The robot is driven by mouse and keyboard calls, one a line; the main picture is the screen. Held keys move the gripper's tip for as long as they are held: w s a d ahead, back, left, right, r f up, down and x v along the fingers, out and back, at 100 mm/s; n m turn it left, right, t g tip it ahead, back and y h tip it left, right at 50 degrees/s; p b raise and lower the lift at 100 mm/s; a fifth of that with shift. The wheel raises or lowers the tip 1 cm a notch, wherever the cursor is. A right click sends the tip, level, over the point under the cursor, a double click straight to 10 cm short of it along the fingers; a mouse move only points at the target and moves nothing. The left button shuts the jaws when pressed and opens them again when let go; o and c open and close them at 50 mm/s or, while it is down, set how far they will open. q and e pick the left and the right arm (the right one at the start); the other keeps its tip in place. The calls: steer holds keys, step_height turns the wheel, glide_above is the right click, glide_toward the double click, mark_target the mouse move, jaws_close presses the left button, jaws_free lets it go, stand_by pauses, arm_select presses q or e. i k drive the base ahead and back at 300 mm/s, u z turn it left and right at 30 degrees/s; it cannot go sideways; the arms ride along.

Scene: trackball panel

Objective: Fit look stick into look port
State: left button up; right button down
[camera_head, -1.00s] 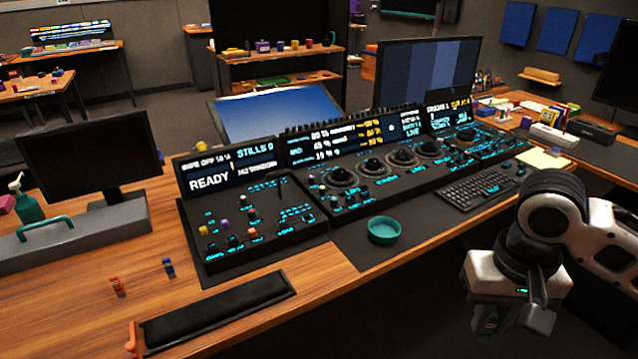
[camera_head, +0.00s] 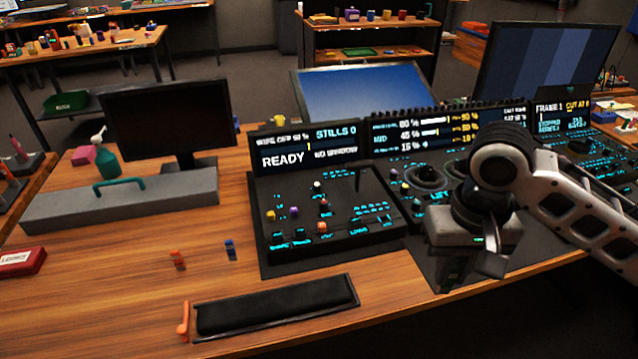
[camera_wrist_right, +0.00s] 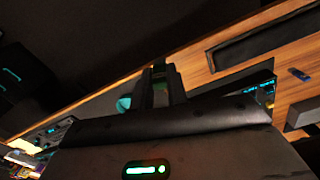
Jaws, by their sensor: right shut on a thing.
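My right gripper (camera_head: 450,280) hangs pointing down by the desk's front edge, in front of the dark mat right of the left control panel (camera_head: 320,205). A small orange stick (camera_head: 177,260) and a blue stick (camera_head: 230,250) stand on the wooden desk. The blue one also shows in the wrist view (camera_wrist_right: 299,74). I cannot pick out the look port. My left gripper is out of view.
A black pad (camera_head: 275,307) with an orange piece (camera_head: 184,322) at its left end lies on the front of the desk. A grey case (camera_head: 125,203) and a monitor (camera_head: 165,120) are at left. Bare wood surrounds the sticks.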

mark_target(383, 225)
steer(key=u, duration=3.25)
steer(key=k, duration=1.2)
steer(key=z, duration=2.25)
steer(key=i, duration=0.5)
steer(key=u, duration=0.05)
